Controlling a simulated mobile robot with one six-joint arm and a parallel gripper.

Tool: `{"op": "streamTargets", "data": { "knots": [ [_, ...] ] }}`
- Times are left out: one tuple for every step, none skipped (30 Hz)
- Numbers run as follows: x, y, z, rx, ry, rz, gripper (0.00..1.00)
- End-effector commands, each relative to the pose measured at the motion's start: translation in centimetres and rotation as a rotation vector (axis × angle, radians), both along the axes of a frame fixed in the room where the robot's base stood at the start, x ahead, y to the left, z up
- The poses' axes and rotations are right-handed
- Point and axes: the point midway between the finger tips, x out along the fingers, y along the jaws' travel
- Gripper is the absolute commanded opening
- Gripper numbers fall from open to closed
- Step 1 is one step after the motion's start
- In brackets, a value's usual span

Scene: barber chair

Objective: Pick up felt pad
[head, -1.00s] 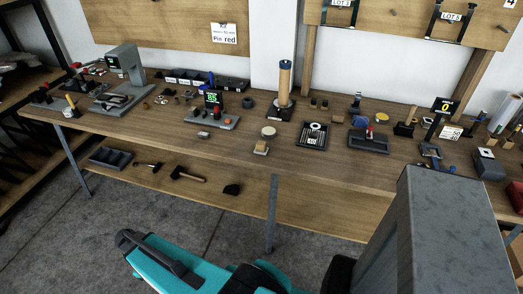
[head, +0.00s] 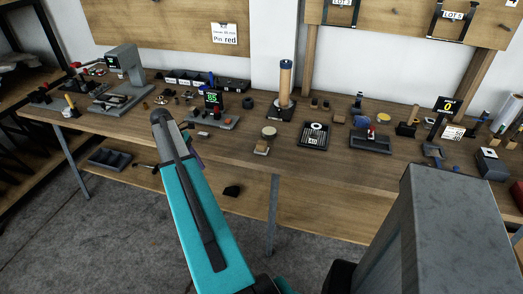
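I cannot pick out the felt pad for certain at this size. A cream round disc (head: 268,131) lies near the middle of the workbench (head: 225,146), and a small tan block (head: 261,150) sits just in front of it near the front edge. A yellow round piece (head: 383,118) lies farther right. My teal arm rises from the bottom of the view toward the bench's front edge, left of the disc. I cannot make out my gripper's fingers; the arm hides part of the bench front and lower shelf.
A post with a tan roll (head: 285,80) stands behind the disc. A dark slotted tray (head: 314,136) and a grey tray (head: 370,141) are to the right. Bare wood lies around the tan block.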

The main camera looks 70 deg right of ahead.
Motion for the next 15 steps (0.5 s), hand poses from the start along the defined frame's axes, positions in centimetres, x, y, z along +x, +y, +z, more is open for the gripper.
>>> {"op": "streamTargets", "data": {
  "knots": [
    [-0.6,-2.2,1.6,-0.002,-0.003,-0.006,0.5],
    [-1.1,-3.2,2.6,0.0,-0.002,-0.007,0.5],
    [-1.9,-4.6,3.9,-0.002,-0.002,-0.013,0.5],
    [-2.6,-5.6,4.9,-0.006,-0.004,-0.02,0.5],
    [-3.3,-6.6,5.8,-0.01,-0.007,-0.031,0.5],
    [-4.4,-7.9,7.0,-0.019,-0.013,-0.048,0.5],
    [-5.2,-8.8,7.8,-0.025,-0.018,-0.063,0.5],
    [-6.0,-9.8,8.7,-0.035,-0.023,-0.079,0.5],
    [-7.1,-11.0,9.8,-0.047,-0.029,-0.101,0.5],
    [-7.9,-11.8,10.7,-0.055,-0.034,-0.115,0.5],
    [-8.8,-12.7,11.5,-0.063,-0.039,-0.13,0.5],
    [-9.9,-13.6,12.5,-0.074,-0.044,-0.148,0.5],
    [-10.7,-14.3,13.3,-0.082,-0.047,-0.162,0.5],
    [-11.4,-14.9,13.9,-0.088,-0.049,-0.174,0.5],
    [-12.3,-15.6,14.8,-0.097,-0.053,-0.188,0.5]
  ]
}}
